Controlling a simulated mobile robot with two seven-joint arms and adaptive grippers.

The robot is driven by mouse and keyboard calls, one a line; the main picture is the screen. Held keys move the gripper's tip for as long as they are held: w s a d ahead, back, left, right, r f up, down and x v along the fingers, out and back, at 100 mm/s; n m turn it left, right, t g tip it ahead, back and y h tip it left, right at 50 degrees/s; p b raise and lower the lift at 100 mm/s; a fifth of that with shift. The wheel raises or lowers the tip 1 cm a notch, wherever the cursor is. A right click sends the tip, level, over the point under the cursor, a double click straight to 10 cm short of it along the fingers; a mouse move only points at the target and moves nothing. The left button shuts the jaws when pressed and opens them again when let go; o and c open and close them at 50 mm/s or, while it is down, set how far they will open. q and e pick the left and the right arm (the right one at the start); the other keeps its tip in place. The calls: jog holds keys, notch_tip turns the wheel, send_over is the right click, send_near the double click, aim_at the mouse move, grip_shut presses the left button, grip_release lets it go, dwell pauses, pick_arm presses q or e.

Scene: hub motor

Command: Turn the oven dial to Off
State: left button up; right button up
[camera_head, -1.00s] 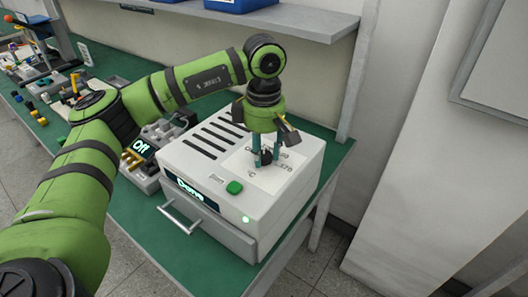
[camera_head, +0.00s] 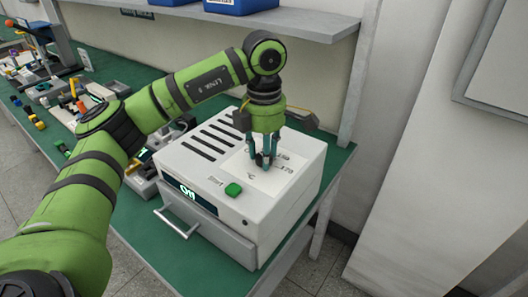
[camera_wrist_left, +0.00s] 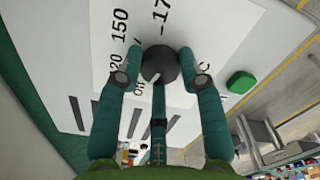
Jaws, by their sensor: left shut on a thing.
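The oven (camera_head: 225,205) is a white box with a drawer, standing on the green bench. Its front display (camera_head: 189,192) reads "Off". The dark round dial (camera_wrist_left: 159,64) sits on the printed temperature scale on the oven's top; in the wrist view its light pointer mark points down toward the "Off" label. My left gripper (camera_head: 265,161) comes down from above, and its fingers are on both sides of the dial, shut on it. In the head view the fingers mostly hide the dial. My right gripper is not in view.
A green button (camera_head: 233,189) is on the oven's top near the front edge. Vent slots (camera_head: 213,138) lie left of the scale. Several tools and parts crowd the bench to the left. A shelf with blue bins (camera_head: 240,4) hangs above.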

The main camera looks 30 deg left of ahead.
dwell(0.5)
pick_arm(q)
jog(key=o, duration=1.1)
jog(key=shift+o, duration=0.2)
notch_tip(320, 180, up, 12)
jog(key=shift+f, duration=0.1)
